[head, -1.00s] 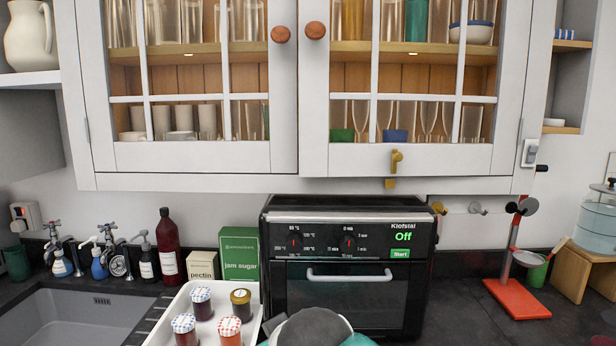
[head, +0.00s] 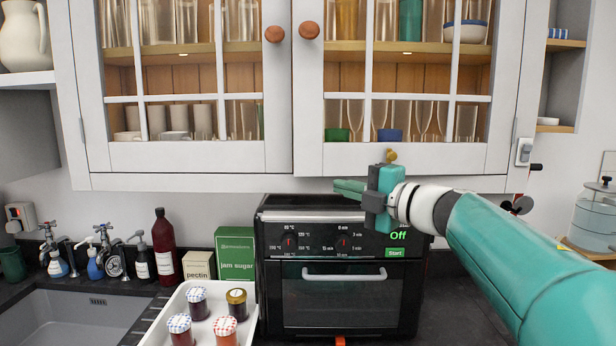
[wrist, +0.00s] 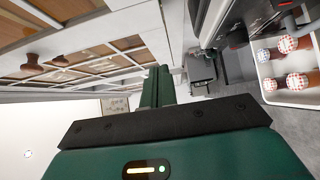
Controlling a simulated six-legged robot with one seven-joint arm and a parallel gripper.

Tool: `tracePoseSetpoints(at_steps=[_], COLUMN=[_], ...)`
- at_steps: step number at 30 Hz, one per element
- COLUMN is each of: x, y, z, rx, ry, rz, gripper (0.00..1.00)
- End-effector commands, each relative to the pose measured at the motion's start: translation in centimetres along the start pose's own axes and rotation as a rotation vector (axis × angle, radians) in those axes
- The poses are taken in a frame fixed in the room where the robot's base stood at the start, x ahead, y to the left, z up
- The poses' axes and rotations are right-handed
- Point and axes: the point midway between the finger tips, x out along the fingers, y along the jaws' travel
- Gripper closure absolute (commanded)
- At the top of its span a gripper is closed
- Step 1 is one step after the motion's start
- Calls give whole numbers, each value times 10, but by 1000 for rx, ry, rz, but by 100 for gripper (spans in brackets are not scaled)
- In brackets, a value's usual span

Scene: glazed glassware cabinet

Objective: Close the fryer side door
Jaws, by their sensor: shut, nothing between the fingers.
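The glazed cabinet's right door (head: 440,160), with a round wooden knob (head: 309,30), hangs above the black fryer (head: 345,280). It looks shut or nearly shut; I cannot tell whether a small gap remains. A brass catch (head: 391,155) shows at its bottom rail, partly behind my gripper. My gripper (head: 348,189) is shut and empty, pointing left just below the door's lower edge and above the fryer's top. In the wrist view its fingers (wrist: 159,86) lie together, with the cabinet front to their left. Contact with the door cannot be told.
The left glazed door (head: 190,155) looks shut. A white tray (head: 150,335) of jam jars stands left of the fryer, beside the sink (head: 60,318). A green jam sugar box (head: 235,256) and bottles stand behind. Glassware fills the cabinet.

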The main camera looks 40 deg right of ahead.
Motion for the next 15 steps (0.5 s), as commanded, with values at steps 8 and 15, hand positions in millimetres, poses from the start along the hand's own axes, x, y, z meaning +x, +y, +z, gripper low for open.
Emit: tracePoseSetpoints(at_steps=[8,15], x=[23,70], y=[-3,-4], z=[-1,-2], rx=[-12,-11], ry=[15,14], rz=[-14,-15], gripper=[100,100])
